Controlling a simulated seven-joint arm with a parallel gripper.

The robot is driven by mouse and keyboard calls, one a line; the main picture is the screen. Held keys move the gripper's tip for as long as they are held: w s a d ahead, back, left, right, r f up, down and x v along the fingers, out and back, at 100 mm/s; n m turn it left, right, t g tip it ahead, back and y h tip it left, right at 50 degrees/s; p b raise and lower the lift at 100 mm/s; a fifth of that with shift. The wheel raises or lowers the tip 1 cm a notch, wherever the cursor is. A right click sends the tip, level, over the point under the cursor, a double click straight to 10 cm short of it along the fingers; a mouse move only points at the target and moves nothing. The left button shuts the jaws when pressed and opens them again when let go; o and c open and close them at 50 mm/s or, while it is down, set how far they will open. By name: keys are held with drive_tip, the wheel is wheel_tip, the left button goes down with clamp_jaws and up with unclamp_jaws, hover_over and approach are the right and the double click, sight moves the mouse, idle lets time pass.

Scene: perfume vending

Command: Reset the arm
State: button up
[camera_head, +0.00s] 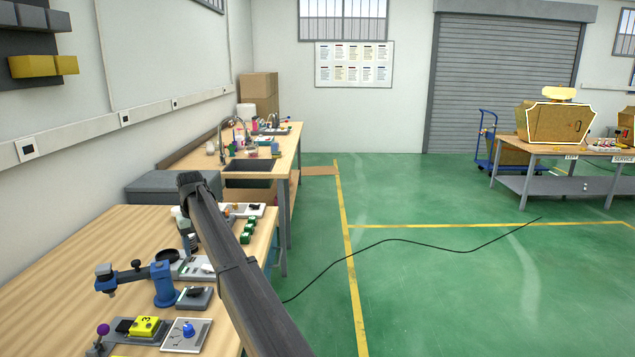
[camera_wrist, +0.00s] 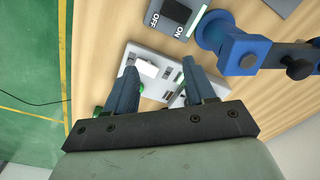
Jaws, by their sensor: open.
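My gripper (camera_wrist: 159,66) is open in the wrist view, with its two blue-grey fingers spread apart and nothing held between them. Its fingers point over a white and grey device panel (camera_wrist: 148,68) on the wooden workbench (camera_wrist: 262,14). I cannot tell how high above the panel the fingertips are. In the head view my dark arm crosses from the bottom centre up to the left over the bench edge and hides part of what lies behind it.
A blue stand with an arm (camera_head: 163,282) is close beside the fingers, as is an ON/OFF switch (camera_wrist: 176,14). A yellow device (camera_head: 145,326) and blue-knob box (camera_head: 187,335) sit nearer. The green floor (camera_head: 430,290) right of the bench is open, crossed by a black cable.

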drive_tip(key=w+d+f+m, duration=0.1)
drive_tip(key=d+f, duration=0.6)
drive_tip(key=d, duration=0.4)
drive_tip(key=w+d+f+m, duration=0.1)
drive_tip(key=d+f, duration=0.7)
drive_tip(key=d, duration=0.3)
drive_tip(key=s+d+f+m+g, duration=0.1)
drive_tip(key=s+d+f, duration=0.4)
drive_tip(key=f, duration=0.3)
drive_tip(key=s+d+f, duration=0.5)
drive_tip(key=f, duration=0.3)
drive_tip(key=s+d+f+m+g, duration=0.1)
drive_tip(key=s+d+f, duration=0.4)
drive_tip(key=f, duration=0.4)
drive_tip(key=s+d+f+m+g, duration=0.1)
drive_tip(key=s+d+f, duration=0.55)
drive_tip(key=s, duration=0.45)
drive_tip(key=s+d+f+m+g, duration=0.1)
drive_tip(key=s+d+f, duration=0.4)
drive_tip(key=s+f, duration=0.45)
drive_tip(key=s+d+f+g, duration=0.1)
drive_tip(key=s+d, duration=0.2)
drive_tip(key=s, duration=1)
drive_tip(key=s+d+f+m+g, duration=0.1)
drive_tip(key=s+d, duration=0.1)
drive_tip(key=s, duration=1.1)
drive_tip(key=shift+s+d+g, duration=0.25)
drive_tip(key=shift+d+g, duration=0.15)
